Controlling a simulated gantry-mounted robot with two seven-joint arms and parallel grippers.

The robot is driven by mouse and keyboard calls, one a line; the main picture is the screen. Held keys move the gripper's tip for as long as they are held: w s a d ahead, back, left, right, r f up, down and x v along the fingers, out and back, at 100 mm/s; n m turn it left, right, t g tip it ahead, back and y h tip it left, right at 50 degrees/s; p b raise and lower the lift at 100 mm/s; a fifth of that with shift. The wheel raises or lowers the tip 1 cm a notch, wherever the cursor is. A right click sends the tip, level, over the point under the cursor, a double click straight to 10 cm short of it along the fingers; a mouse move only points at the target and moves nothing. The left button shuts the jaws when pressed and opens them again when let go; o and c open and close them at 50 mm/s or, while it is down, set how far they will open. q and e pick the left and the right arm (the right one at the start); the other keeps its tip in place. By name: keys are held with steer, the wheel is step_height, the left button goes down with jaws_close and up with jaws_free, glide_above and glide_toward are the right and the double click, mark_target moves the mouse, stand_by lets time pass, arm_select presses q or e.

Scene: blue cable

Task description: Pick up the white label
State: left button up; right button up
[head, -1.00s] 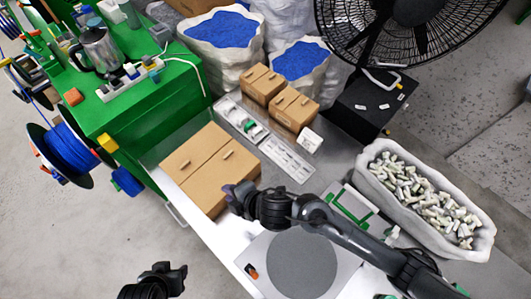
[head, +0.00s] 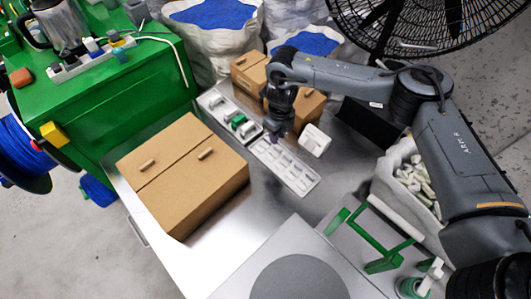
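A white tray (head: 305,188) with rows of small pale label-like pieces lies on the metal table. I cannot single out one white label among them. A small white square piece (head: 316,141) stands at the tray's right side, apart from my gripper. My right gripper (head: 277,136) points down over the far end of the tray. Its fingers are dark and small, so I cannot tell whether they are open or whether they touch anything. My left gripper is out of view.
A large cardboard box (head: 195,190) stands left of the tray. A second tray with white and green parts (head: 228,115) lies behind it. Smaller boxes (head: 246,75) stand at the back. A green frame (head: 372,236) and a sack of connectors (head: 390,190) are at right.

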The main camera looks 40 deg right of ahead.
steer(key=d, duration=0.2)
steer(key=b, duration=0.2)
glide_above(278, 147)
steer(key=f, duration=0.2)
steer(key=s+f, duration=0.1)
steer(key=f, duration=0.1)
steer(key=shift+d, duration=0.1)
steer(key=shift+w+f, duration=0.2)
steer(key=shift+f, duration=0.9)
steer(key=f, duration=0.1)
steer(key=f+b, duration=0.1)
steer(key=f, duration=0.1)
steer(key=shift+w+a+f+b, duration=0.1)
steer(key=shift+w+a+b, duration=0.15)
steer(key=shift+b, duration=0.1)
steer(key=shift+f, duration=0.4)
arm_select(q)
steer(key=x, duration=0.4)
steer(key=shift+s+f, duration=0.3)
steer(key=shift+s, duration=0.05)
arm_select(e)
steer(key=shift+d, duration=0.1)
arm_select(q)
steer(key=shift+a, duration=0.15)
arm_select(e)
jaws_close()
